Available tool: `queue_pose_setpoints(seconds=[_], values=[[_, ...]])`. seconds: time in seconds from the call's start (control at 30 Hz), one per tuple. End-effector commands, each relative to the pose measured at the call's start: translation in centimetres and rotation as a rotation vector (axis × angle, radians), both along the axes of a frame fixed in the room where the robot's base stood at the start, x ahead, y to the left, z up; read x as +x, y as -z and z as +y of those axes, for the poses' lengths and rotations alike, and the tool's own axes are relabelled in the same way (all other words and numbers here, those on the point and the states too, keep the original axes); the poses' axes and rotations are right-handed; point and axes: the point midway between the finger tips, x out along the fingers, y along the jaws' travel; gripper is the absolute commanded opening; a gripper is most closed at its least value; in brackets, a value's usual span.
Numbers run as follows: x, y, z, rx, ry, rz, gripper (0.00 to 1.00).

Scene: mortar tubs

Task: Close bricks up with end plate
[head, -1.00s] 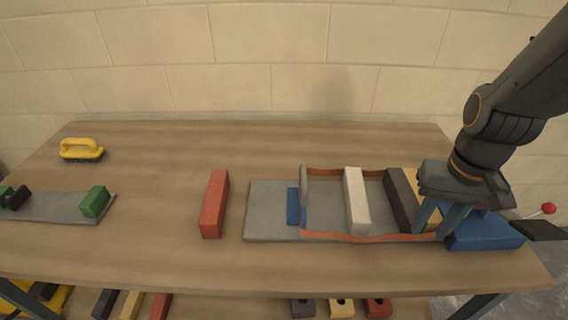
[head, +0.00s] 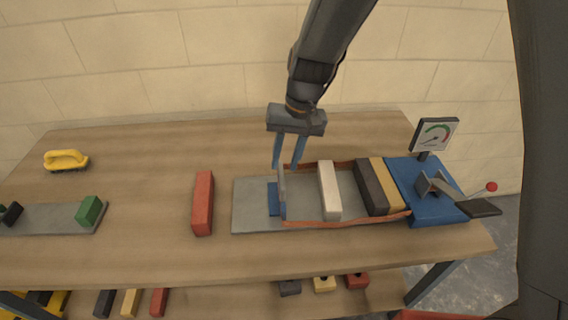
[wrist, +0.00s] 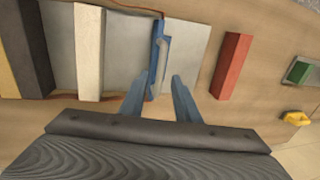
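My gripper (head: 286,166) is open, above the plate's far end. In the wrist view its two blue fingers (wrist: 155,82) lie apart, with the end plate (wrist: 161,62) between and beyond them. Contact cannot be told.
A red brick (head: 203,203) lies left of the tray. A blue press with lever (head: 425,205) and a gauge (head: 435,134) stands at the right end. Orange side strips (head: 345,222) edge the bricks. A yellow-handled float (head: 66,160) and green block (head: 88,211) are far left.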

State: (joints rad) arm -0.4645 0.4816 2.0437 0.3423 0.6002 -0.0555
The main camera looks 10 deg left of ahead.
Motion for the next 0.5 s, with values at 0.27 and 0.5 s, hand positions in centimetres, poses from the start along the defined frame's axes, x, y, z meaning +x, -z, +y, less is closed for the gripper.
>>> queue_pose_setpoints(seconds=[0.27, 0.5], values=[[-0.1, 2.3, 0.4, -0.001, 0.0, 0.0, 0.29], [-0.1, 2.6, 0.5, -0.001, 0.0, -0.002, 0.29]])
